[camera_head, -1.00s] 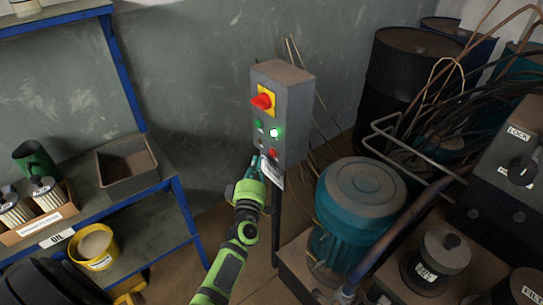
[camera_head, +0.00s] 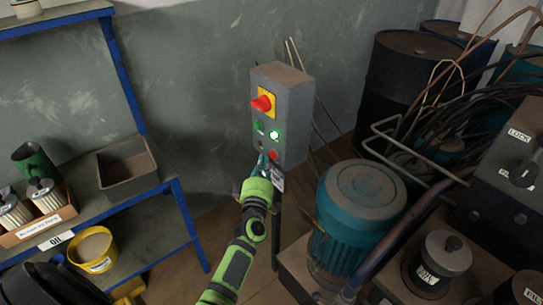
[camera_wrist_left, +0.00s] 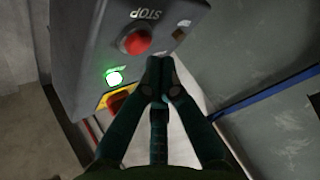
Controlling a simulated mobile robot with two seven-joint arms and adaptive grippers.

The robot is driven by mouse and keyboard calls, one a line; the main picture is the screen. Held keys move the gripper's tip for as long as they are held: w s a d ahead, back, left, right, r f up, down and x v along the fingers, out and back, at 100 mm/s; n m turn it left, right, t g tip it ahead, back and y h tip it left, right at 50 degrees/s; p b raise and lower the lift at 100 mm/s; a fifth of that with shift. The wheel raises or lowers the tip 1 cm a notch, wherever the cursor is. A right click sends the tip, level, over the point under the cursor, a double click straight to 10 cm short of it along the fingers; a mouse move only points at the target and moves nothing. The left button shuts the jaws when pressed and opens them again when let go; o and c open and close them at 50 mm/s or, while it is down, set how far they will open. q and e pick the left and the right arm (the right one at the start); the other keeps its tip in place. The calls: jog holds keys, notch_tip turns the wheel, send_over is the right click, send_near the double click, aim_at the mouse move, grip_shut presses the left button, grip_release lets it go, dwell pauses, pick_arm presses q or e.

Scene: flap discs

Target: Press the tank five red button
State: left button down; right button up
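A grey control box (camera_head: 292,120) stands on a post by the wall. On its front are a red knob on a yellow plate (camera_head: 262,103), a lit green light (camera_head: 274,134) and, low down, a red button (camera_head: 273,155). In the left wrist view the round red button (camera_wrist_left: 136,41) sits beside the word STOP. My left gripper (camera_head: 262,160) is at the lower front of the box, just left of and below the red button. In the wrist view its fingertips (camera_wrist_left: 160,64) are together and empty, beside the button and apart from it in the picture. No "tank five" label is readable.
A teal motor (camera_head: 361,205) stands right of the box, with a bent pipe and black drums (camera_head: 405,75) behind. A blue-framed shelf (camera_head: 185,215) with a grey bin (camera_head: 127,167) and yellow bucket (camera_head: 95,248) is at left.

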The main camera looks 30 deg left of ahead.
pick_arm(q)
jog(key=shift+w, duration=0.15)
dwell(0.7)
jog(key=shift+w+d, duration=0.15)
jog(key=shift+w, duration=0.1)
jog(key=shift+w+d, duration=0.2)
jog(key=shift+w, duration=0.2)
dwell(0.9)
jog(key=shift+s+r, duration=0.1)
jog(key=shift+s+a, duration=0.3)
jog(key=shift+s, duration=0.4)
jog(key=shift+s+a+p, duration=0.3)
jog(key=shift+s+a, duration=0.05)
jog(key=shift+s, duration=0.4)
jog(key=shift+s+a+p, duration=0.3)
jog(key=shift+s, duration=0.5)
jog(key=shift+s+a+p, duration=0.3)
jog(key=shift+s+a, duration=0.05)
jog(key=shift+s, duration=0.4)
